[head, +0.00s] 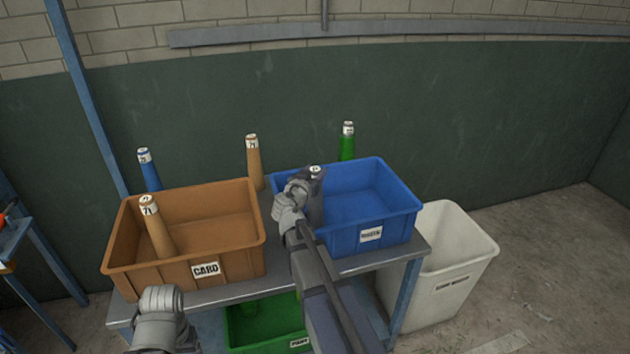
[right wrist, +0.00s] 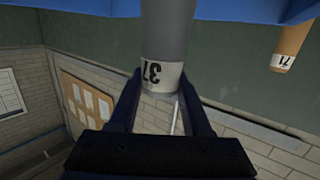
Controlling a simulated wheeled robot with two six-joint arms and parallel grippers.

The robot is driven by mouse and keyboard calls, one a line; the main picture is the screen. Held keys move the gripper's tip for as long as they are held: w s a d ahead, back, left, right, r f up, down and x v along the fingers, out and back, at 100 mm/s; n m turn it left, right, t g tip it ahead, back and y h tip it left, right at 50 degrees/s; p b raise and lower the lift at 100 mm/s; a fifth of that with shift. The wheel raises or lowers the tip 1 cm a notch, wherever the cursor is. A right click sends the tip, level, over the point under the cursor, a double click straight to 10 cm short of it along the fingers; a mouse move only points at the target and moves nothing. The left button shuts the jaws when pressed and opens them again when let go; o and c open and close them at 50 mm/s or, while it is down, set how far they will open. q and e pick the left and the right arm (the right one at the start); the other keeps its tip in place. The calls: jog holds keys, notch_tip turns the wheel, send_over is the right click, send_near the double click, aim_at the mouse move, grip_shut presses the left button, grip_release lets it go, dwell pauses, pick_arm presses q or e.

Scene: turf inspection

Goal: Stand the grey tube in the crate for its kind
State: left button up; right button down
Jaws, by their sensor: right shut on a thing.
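The grey tube (head: 317,205), with a white-labelled top, is upright at the left side of the blue crate (head: 392,232). Its lower end is hidden, so I cannot tell whether it touches the crate floor. My right gripper (head: 303,186) is shut on the tube near its top. In the right wrist view, the gripper (right wrist: 161,78) has a finger on each side of the tube (right wrist: 165,35) at its white label, with blue crate behind. The blue crate's front label is too blurred to read. My left gripper's fingers do not show; only part of that arm is at the lower left.
A brown crate (head: 185,277) labelled CARD holds a tan tube (head: 158,232). Blue (head: 150,174), tan (head: 254,165) and green (head: 347,146) tubes stand behind the crates. A green crate (head: 262,340) sits below the table (head: 376,262). A white bin (head: 455,290) stands at right.

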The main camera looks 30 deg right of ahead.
jog(key=shift+f, duration=0.2)
jog(key=shift+f, duration=0.2)
jog(key=shift+c, duration=1.7)
grip_release()
jog(key=shift+r, duration=0.25)
jog(key=shift+s+a, duration=0.25)
jog(key=shift+a, duration=0.05)
jog(key=p+v, duration=0.2)
jog(key=v, duration=0.9)
